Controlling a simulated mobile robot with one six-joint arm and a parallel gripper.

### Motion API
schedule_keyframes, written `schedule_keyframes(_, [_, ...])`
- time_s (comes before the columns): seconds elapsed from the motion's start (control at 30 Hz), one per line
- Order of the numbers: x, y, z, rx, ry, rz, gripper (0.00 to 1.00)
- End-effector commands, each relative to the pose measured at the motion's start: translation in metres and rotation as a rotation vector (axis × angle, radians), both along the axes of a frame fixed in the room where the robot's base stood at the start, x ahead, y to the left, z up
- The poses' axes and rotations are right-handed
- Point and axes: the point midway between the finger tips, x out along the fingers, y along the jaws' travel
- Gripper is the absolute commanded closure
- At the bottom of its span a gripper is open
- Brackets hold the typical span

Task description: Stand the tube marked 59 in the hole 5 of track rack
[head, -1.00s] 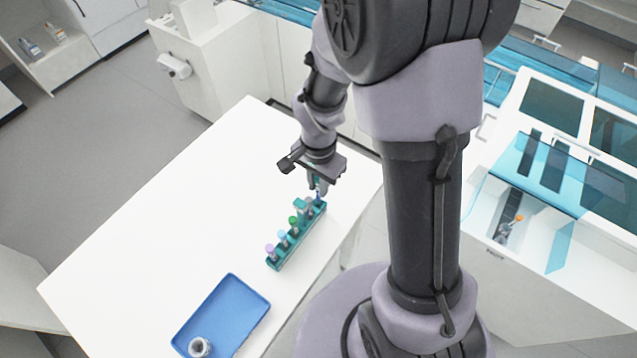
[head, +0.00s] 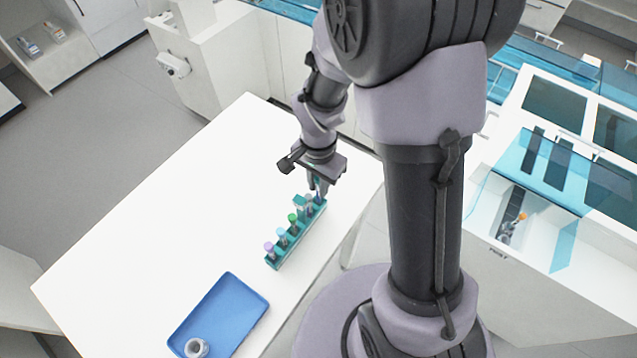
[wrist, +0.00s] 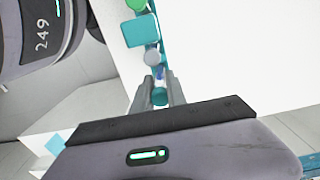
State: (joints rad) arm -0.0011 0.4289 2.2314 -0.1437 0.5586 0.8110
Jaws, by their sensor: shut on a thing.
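The teal track rack (head: 284,256) stands on the white table, with several capped tubes in a row. My gripper (head: 318,188) points down at its far end, beyond the grey-capped tube. In the wrist view, my gripper (wrist: 160,90) is shut on a tube (wrist: 160,96) with a bit of blue and teal showing between the fingers. That tube is upright at the rack's end, but I cannot tell how deep it sits. Its number and the hole numbers are not readable. The grey cap (wrist: 152,56) is close beside the fingers.
The rack also holds a purple cap (head: 269,246), a light blue cap (head: 281,232) and a green cap (head: 293,218); a teal block (head: 300,201) rises near the grey cap. The table's left side is clear.

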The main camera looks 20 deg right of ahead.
Motion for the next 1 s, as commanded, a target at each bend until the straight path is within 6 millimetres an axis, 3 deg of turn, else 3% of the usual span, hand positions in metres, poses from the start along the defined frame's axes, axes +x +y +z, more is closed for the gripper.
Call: schedule_keyframes(1.0, [0.000,0.000,-0.013,0.000,0.000,0.000,1.00])
